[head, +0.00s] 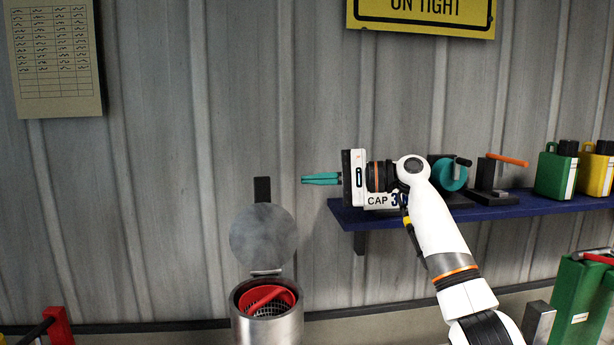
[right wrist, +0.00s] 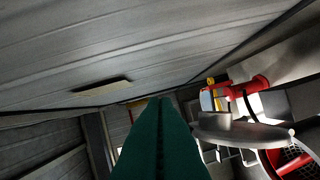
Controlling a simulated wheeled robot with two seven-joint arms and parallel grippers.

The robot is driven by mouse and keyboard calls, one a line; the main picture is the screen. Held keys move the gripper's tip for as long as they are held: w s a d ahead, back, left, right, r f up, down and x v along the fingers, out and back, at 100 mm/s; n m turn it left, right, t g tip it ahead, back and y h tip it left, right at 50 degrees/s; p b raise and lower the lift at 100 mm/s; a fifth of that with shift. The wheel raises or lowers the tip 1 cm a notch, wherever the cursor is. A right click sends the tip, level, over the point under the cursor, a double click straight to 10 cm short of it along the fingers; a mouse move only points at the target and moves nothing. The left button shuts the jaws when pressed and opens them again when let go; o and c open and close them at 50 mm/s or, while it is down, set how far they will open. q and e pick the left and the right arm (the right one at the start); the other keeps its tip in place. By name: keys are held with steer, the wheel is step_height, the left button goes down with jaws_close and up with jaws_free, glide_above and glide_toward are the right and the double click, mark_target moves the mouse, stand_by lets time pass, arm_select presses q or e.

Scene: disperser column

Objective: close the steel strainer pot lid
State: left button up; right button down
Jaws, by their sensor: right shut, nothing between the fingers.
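The steel strainer pot (head: 267,328) stands at the lower middle of the head view. Its round grey lid (head: 264,237) is open, standing up from the rim with its face toward me. A red strainer with mesh (head: 268,298) sits inside the pot. My right gripper (head: 303,179) points left, its teal fingers shut and empty, above and right of the lid and apart from it. In the right wrist view the shut fingers (right wrist: 160,101) show at the middle, the lid (right wrist: 243,131) to their right, and the red strainer (right wrist: 297,158) at the lower right edge. My left gripper is not in view.
A dark upright piece (head: 262,190) shows just above the lid, before the ribbed metal wall. A blue shelf (head: 520,206) at right holds green (head: 553,175) and yellow (head: 594,172) cans. A green container (head: 580,300) stands lower right; a red object (head: 58,327) lower left.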

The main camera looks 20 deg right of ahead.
steer(key=a+p, duration=0.4)
steer(key=a, duration=0.3)
steer(key=shift+w+a+r+p, duration=0.15)
steer(key=shift+w+a+p, duration=0.25)
steer(key=shift+w, duration=0.05)
steer(key=shift+a, duration=0.1)
